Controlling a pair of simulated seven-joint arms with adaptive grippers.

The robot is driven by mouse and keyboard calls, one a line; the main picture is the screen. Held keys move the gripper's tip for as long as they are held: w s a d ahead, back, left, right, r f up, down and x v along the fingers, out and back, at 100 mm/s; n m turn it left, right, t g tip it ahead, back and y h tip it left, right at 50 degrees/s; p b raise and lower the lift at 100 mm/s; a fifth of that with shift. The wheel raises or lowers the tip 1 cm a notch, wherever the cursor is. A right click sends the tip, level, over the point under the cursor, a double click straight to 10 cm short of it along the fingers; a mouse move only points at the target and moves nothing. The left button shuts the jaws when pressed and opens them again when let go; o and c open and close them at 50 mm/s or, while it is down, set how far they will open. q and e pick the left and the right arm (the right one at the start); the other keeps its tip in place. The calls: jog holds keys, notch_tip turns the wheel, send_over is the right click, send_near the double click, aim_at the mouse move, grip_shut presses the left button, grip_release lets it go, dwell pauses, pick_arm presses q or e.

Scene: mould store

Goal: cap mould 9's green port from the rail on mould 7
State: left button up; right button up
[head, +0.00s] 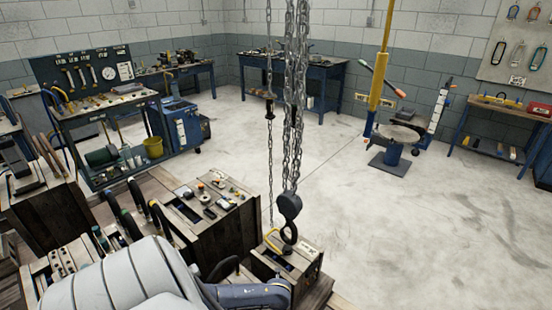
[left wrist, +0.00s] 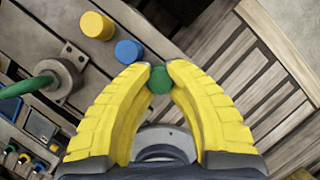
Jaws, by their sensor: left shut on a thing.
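In the left wrist view my left gripper (left wrist: 159,72) has its yellow fingers shut on a small green cap (left wrist: 159,80), held at the fingertips. A yellow cap (left wrist: 97,25) and a blue cap (left wrist: 128,52) stand side by side on grey planks, just beyond the left finger. A metal fitting with a green hose or handle (left wrist: 58,80) is at the left. In the head view wooden moulds (head: 225,225) stand at the lower middle; I cannot read their numbers. My left gripper cannot be made out there, and the green port cannot be identified. My right gripper is not seen.
A chain hoist with a dark hook (head: 289,208) hangs over the small wooden mould (head: 303,258) at the front. Several small items lie on the larger mould's top. A tool bench (head: 100,105) stands at the left.

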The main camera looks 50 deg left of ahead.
pick_arm(q)
jog(key=shift+f, duration=0.4)
dwell(0.9)
jog(key=shift+f, duration=0.35)
jog(key=o, duration=0.8)
jog(key=shift+o, duration=0.2)
